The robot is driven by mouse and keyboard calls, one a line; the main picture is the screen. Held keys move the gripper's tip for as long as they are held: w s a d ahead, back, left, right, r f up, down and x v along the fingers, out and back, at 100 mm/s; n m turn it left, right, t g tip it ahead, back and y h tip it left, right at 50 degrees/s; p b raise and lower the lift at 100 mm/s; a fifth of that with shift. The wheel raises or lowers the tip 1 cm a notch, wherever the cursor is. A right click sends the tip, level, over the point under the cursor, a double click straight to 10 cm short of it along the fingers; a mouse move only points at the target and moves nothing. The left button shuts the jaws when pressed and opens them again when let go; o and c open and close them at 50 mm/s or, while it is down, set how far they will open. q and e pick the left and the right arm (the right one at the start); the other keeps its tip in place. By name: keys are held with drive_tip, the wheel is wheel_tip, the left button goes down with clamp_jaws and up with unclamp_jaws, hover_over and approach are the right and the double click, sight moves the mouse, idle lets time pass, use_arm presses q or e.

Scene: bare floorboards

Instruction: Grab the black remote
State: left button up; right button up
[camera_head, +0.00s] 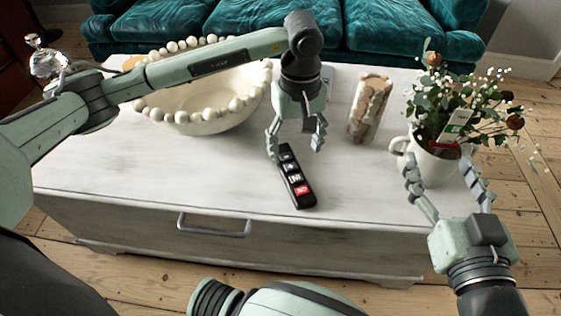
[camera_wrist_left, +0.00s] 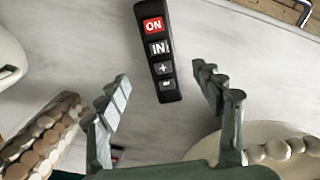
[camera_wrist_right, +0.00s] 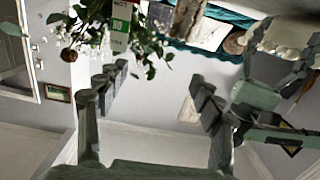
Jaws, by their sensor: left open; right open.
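The black remote (camera_head: 297,181) lies on the white chest near its front edge, with a red button at its near end. In the left wrist view the remote (camera_wrist_left: 157,50) lies ahead of and partly between the open fingers. My left gripper (camera_head: 295,143) is open and empty, above and just behind the remote's far end. It also shows in the left wrist view (camera_wrist_left: 165,92). My right gripper (camera_head: 449,178) is open and empty, in front of the white flower mug (camera_head: 436,163), to the right of the remote. It also shows in the right wrist view (camera_wrist_right: 153,85).
A bowl with a beaded rim (camera_head: 195,105) stands at the left, under my left arm. A silver ornament (camera_head: 47,62) is at the far left. A teal sofa (camera_head: 400,28) stands behind. The chest's front left is clear.

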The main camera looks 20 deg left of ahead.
sight(292, 171)
use_arm(q)
drive_tip(key=shift+a+f, duration=0.1)
drive_tip(key=shift+f, duration=0.05)
wheel_tip(292, 171, down, 2)
drive_tip(key=shift+f, duration=0.25)
drive_tip(key=f, duration=0.4)
drive_tip(key=shift+w+a+f, duration=0.1)
drive_tip(key=shift+w+a, duration=0.15)
drive_tip(key=shift+f, duration=0.4)
use_arm(e)
drive_tip(key=r, duration=0.1)
drive_tip(key=a+r+t+y, duration=0.1)
drive_tip(key=shift+s+a+r, duration=0.1)
drive_tip(key=shift+a+r, duration=0.1)
drive_tip(key=shift+r, duration=0.2)
use_arm(q)
drive_tip(key=shift+c, duration=0.6)
drive_tip(key=c, duration=1.2)
